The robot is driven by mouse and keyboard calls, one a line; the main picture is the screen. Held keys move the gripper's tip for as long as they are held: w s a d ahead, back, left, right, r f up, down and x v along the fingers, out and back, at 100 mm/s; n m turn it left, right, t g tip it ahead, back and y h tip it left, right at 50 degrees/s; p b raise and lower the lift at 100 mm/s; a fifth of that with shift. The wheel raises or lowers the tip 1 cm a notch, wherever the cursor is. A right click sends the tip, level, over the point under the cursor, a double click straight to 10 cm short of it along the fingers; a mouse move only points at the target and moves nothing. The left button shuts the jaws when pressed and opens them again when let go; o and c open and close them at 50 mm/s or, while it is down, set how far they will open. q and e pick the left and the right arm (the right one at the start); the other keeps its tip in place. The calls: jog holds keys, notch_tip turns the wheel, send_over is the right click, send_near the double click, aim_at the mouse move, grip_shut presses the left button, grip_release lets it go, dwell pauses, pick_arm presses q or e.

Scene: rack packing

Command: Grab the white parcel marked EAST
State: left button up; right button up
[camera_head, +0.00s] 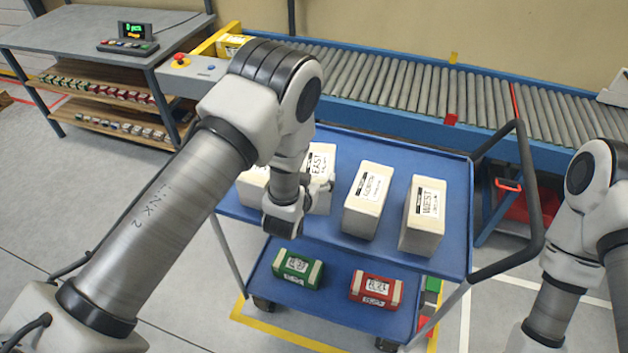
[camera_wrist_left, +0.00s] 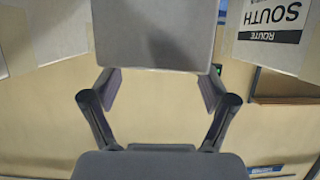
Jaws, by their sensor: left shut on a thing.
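The white parcel marked EAST (camera_head: 321,158) stands on the blue cart's top shelf, its lower part hidden behind my left gripper (camera_head: 318,192). My left gripper is shut on this parcel. In the left wrist view the two fingers (camera_wrist_left: 160,88) sit on either side of a pale parcel face (camera_wrist_left: 155,35), with no label showing on it. The parcel appears upright among the others. My right arm enters at the right edge, with its gripper out of view.
A partly hidden white parcel (camera_head: 252,183) stands left of EAST; a SOUTH label (camera_wrist_left: 270,17) shows upside down in the wrist view. Another white parcel (camera_head: 368,200) and the WEST parcel (camera_head: 424,216) stand right. Green (camera_head: 298,269) and red (camera_head: 376,288) boxes lie below. A roller conveyor (camera_head: 420,90) runs behind.

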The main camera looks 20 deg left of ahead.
pick_arm(q)
jog(key=shift+s+f, duration=0.1)
jog(key=shift+s, duration=0.05)
grip_shut()
jog(key=r, duration=0.2)
jog(key=w+r+b, duration=0.1)
jog(key=r, duration=0.1)
jog(key=shift+w+a+r, duration=0.2)
jog(key=shift+r, duration=0.05)
jog(key=r, duration=0.3)
jog(key=shift+s+d+r, duration=0.1)
jog(key=shift+s+r, duration=0.1)
jog(key=shift+s, duration=0.15)
jog(key=shift+w+r, duration=0.1)
jog(key=shift+r, duration=0.25)
jog(key=shift+c, duration=0.9)
grip_release()
jog(key=shift+w, duration=0.1)
jog(key=o, duration=1.4)
jog(key=shift+o, duration=0.2)
pick_arm(e)
jog(key=shift+w+a+f, duration=0.1)
jog(key=shift+w+f, duration=0.2)
jog(key=shift+f, duration=0.6)
